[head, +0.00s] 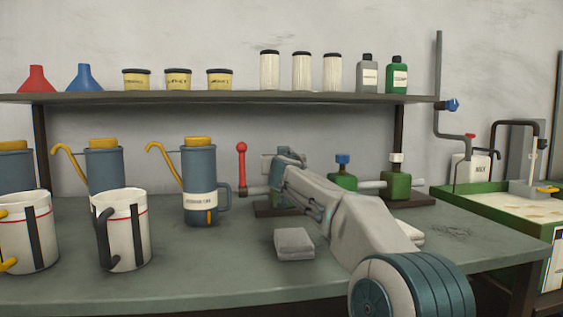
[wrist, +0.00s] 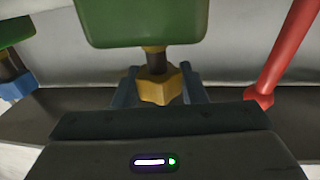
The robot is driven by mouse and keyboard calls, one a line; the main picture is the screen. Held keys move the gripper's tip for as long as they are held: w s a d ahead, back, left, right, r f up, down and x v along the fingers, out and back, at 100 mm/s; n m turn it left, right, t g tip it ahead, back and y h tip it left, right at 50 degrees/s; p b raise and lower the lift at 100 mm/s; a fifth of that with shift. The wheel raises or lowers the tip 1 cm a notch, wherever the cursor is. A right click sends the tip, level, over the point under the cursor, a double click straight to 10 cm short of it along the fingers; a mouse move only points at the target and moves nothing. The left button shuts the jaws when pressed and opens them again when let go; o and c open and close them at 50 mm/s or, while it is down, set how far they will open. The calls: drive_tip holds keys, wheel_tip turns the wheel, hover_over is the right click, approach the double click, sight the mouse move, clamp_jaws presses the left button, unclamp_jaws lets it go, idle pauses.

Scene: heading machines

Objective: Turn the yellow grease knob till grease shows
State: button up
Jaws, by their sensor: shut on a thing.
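The yellow grease knob (wrist: 155,90) shows in the wrist view, on a short dark stem with a yellow collar below a green block (wrist: 140,22). My gripper (wrist: 158,84) has one blue-grey finger on each side of the knob and is shut on it. In the head view my arm reaches to the bench fitting and hides the yellow knob and its block. I see no grease in either view.
A red lever (head: 242,163) stands close by and also shows right of my gripper in the wrist view (wrist: 285,60). A blue knob (head: 342,159) and a white knob (head: 397,157) top neighbouring green blocks. Oil cans (head: 200,170) and mugs (head: 122,230) stand left.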

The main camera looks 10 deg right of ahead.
drive_tip(key=shift+n+y+p, duration=0.8)
drive_tip(key=shift+y+p, duration=0.15)
drive_tip(key=shift+y, duration=0.35)
drive_tip(key=shift+d+n+y+p, duration=0.15)
drive_tip(key=shift+n+y+p, duration=0.55)
drive_tip(key=shift+y+p, duration=0.85)
